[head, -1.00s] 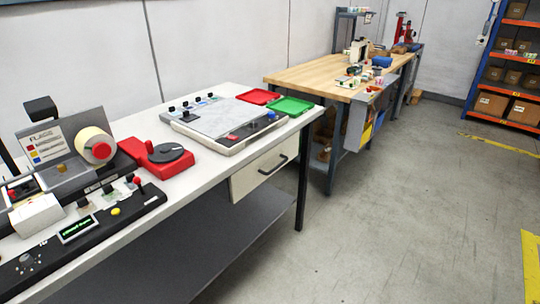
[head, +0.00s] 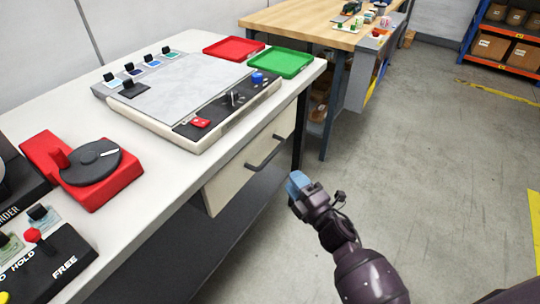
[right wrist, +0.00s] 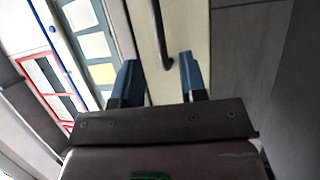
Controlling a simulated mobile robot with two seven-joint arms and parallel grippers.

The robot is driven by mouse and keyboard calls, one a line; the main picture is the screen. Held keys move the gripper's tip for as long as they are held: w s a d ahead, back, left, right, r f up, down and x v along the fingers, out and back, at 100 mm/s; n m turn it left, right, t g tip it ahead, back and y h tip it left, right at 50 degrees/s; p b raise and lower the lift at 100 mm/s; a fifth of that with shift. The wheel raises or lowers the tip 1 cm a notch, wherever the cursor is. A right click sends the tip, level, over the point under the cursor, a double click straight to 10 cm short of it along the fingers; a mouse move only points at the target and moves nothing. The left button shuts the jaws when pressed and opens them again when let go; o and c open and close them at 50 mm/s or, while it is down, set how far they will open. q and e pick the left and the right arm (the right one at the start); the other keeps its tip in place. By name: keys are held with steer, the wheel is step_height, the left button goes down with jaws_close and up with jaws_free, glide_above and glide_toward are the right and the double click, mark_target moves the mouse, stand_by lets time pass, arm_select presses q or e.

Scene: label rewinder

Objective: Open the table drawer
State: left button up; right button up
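The table drawer (head: 230,183) has a cream front under the white tabletop and looks closed. Its dark bar handle (head: 266,153) runs along the front. My right gripper (head: 297,183) has blue fingertips and is in front of the drawer, to the right of and below the handle in the head view. In the right wrist view the two blue fingers (right wrist: 159,80) are apart with nothing held. There the handle (right wrist: 160,32) lies ahead, in line with the gap between the fingers, against the cream drawer front (right wrist: 190,25). My left gripper is not in view.
On the white table (head: 150,205) are a flat panel (head: 180,95), a red tray (head: 233,48), a green tray (head: 280,62) and a red device with a dark disc (head: 82,170). A wooden workbench (head: 305,22) stands behind. The floor at right is clear.

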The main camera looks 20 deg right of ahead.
mark_target(272, 153)
steer(key=x, duration=1)
steer(key=shift+w+a+r+b, duration=0.15)
steer(key=shift+w+r+b, duration=0.1)
steer(key=shift+w+b, duration=0.1)
jaws_close()
